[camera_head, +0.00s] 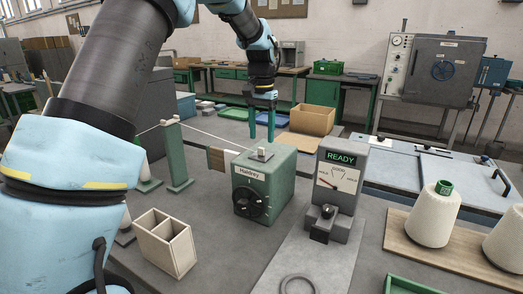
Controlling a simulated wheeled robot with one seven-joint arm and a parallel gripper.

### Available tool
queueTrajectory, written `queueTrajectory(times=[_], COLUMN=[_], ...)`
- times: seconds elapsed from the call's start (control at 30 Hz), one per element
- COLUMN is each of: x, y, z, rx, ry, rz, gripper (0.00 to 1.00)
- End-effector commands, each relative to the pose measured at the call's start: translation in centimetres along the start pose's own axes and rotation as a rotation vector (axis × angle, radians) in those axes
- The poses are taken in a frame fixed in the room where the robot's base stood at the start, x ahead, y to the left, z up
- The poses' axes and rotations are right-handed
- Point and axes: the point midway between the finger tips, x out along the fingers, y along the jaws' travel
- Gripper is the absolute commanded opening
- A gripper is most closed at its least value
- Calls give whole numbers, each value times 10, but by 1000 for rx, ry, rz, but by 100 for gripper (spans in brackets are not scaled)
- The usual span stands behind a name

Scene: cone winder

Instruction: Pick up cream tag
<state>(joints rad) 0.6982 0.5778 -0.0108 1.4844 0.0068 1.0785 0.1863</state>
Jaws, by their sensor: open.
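A small cream piece (262,154), which looks like the cream tag, is on top of the green machine box (278,177) with the Haldrey label. It is small in this view and its exact shape is hard to make out. My gripper (261,138) points down with its two green fingers apart and nothing visible between them. In the picture the fingertips are just above the cream piece. I cannot tell how far behind or above it they are.
A grey gauge unit (340,182) reading READY stands right of the green box. A thread runs from a green post (176,155) towards the box. A divided wooden box (165,243) is at front left. Cream cones (434,216) stand on a wooden board (405,243) at right.

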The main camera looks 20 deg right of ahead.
Motion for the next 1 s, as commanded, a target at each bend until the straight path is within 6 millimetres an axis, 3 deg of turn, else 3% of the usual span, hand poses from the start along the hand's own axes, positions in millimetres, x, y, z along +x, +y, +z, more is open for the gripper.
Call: queueTrajectory(times=[0.3, 0.57, 1.0], x=[40, 44, 44], y=[1, 1, 1], z=[-1, -2, -2], rx=[-1, -1, -1], ry=[-3, -1, -1], rz=[0, 0, 0], gripper=[60, 60, 12])
